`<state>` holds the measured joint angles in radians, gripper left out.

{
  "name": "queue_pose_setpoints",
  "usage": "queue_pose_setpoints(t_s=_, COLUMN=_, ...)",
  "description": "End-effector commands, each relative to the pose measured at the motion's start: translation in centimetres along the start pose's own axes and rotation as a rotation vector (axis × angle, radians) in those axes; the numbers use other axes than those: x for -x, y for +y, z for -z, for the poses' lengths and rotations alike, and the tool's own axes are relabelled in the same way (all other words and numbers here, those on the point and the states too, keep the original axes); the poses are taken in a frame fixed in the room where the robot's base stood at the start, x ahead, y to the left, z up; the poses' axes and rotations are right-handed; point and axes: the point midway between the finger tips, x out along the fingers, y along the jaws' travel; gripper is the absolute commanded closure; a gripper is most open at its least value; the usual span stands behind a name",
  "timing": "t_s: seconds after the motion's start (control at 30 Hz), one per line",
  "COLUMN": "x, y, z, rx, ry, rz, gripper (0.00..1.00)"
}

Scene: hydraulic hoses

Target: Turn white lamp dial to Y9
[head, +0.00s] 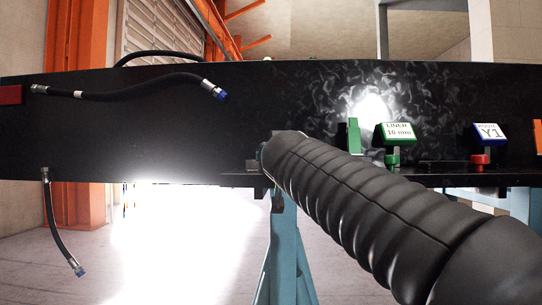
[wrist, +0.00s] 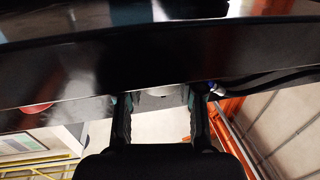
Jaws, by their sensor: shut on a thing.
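My gripper (wrist: 160,98) shows in the wrist view, its two dark fingers on either side of a small pale, rounded thing, seemingly the white lamp dial (wrist: 158,90), at the lower edge of the black panel. The fingers are closed on it, but only a sliver of it shows and no marking on it can be read. In the head view my black ribbed arm hides the gripper and the dial. A blue sign (head: 489,133) reading Y1 stands at the right, above a red knob (head: 480,160).
A green sign (head: 397,134) reading LINER 16 mm stands over a green knob (head: 392,159). Dark hoses (head: 130,88) with blue ends hang on the left of the black panel (head: 130,125). A narrow ledge (head: 440,180) runs under the signs. Bright glare covers the floor.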

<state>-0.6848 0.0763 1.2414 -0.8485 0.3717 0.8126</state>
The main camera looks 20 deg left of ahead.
Motion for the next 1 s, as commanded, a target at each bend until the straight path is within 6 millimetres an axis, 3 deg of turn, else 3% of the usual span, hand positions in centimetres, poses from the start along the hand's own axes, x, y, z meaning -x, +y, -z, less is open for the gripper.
queue_pose_setpoints(t_s=0.03, x=0.0, y=-0.1, z=0.0, rx=0.0, ry=0.001, rz=0.002, gripper=0.97)
queue_pose_setpoints(t_s=0.07, x=0.0, y=-0.1, z=0.0, rx=0.0, ry=0.001, rz=0.002, gripper=0.55)
queue_pose_setpoints(t_s=0.13, x=0.0, y=-0.1, z=0.0, rx=0.0, ry=0.0, rz=0.001, gripper=0.37)
queue_pose_setpoints(t_s=0.57, x=0.5, y=0.0, z=0.0, rx=-0.001, ry=0.0, rz=0.0, gripper=0.36)
queue_pose_setpoints(t_s=1.0, x=7.7, y=-0.1, z=0.0, rx=0.0, ry=0.001, rz=0.002, gripper=0.36)
